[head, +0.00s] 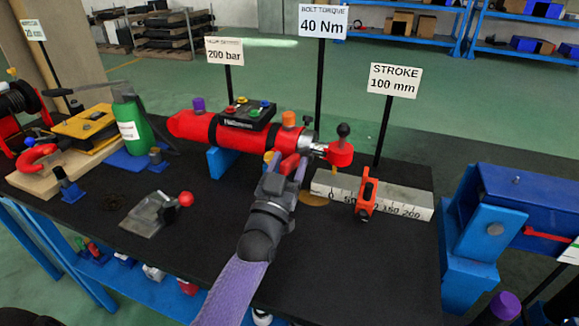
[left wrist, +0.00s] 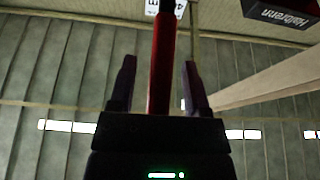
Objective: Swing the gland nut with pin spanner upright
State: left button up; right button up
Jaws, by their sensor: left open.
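The red cylinder (head: 190,125) lies across the bench on a blue support, its silvery rod and red rod eye (head: 340,153) at the right end. The gland nut is at that end and hard to make out behind my gripper. A red bar, which looks like the pin spanner's handle (head: 289,165), hangs below there. My left gripper (head: 285,166) is open at it. In the left wrist view the red handle (left wrist: 160,75) stands between the two spread fingers (left wrist: 160,70), with visible gaps on both sides. My right gripper is not in view.
A black block (head: 248,115) with coloured knobs sits on the cylinder. A scale bar (head: 325,188) with an orange slider (head: 366,198) lies right of my gripper. A grey part with a red ball (head: 185,199) lies to the left.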

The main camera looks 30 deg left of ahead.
pick_arm(q)
jog(key=shift+w, duration=0.1)
grip_shut()
dwell(1.4)
